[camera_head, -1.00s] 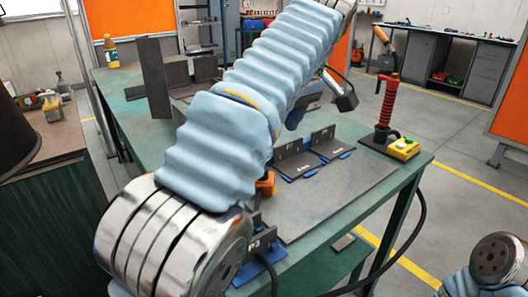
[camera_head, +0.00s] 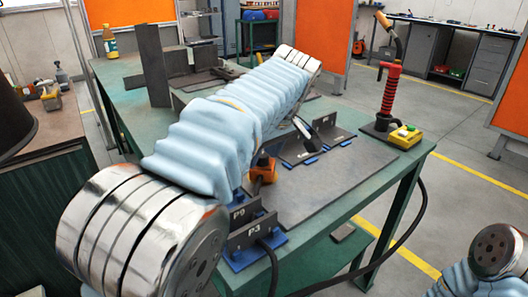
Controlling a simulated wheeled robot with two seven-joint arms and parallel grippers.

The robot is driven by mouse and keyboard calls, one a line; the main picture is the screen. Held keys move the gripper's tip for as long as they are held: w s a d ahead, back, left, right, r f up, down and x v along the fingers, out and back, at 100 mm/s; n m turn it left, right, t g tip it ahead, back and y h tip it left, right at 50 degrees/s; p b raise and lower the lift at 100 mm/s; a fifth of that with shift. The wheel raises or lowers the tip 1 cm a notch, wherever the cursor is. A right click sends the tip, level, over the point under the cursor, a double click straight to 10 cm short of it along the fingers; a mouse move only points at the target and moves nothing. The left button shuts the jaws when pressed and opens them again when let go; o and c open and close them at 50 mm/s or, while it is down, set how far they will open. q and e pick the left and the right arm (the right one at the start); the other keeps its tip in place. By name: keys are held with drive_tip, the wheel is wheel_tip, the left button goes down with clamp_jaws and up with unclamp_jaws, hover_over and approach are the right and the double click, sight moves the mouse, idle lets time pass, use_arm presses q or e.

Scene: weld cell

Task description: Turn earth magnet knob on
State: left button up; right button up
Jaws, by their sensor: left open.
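An orange block (camera_head: 262,171), which looks like the earth magnet, sits on the green welding table (camera_head: 325,235) just behind the P9 plate. Its knob is too small to make out, and my left arm partly covers the area. My left arm crosses the picture from the lower left. My left gripper (camera_head: 304,129) shows in part beyond the sleeve, above the table and to the right of and behind the orange block, apart from it. It is open, and no object shows in it. My right gripper is out of view; only my right arm shows at the lower right.
Dark plates marked P9 (camera_head: 240,214) and P3 (camera_head: 254,236) stand by the front edge, with a black cable. More plates on blue fixtures (camera_head: 333,141) stand behind.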

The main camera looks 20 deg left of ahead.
use_arm(q)
clamp_jaws()
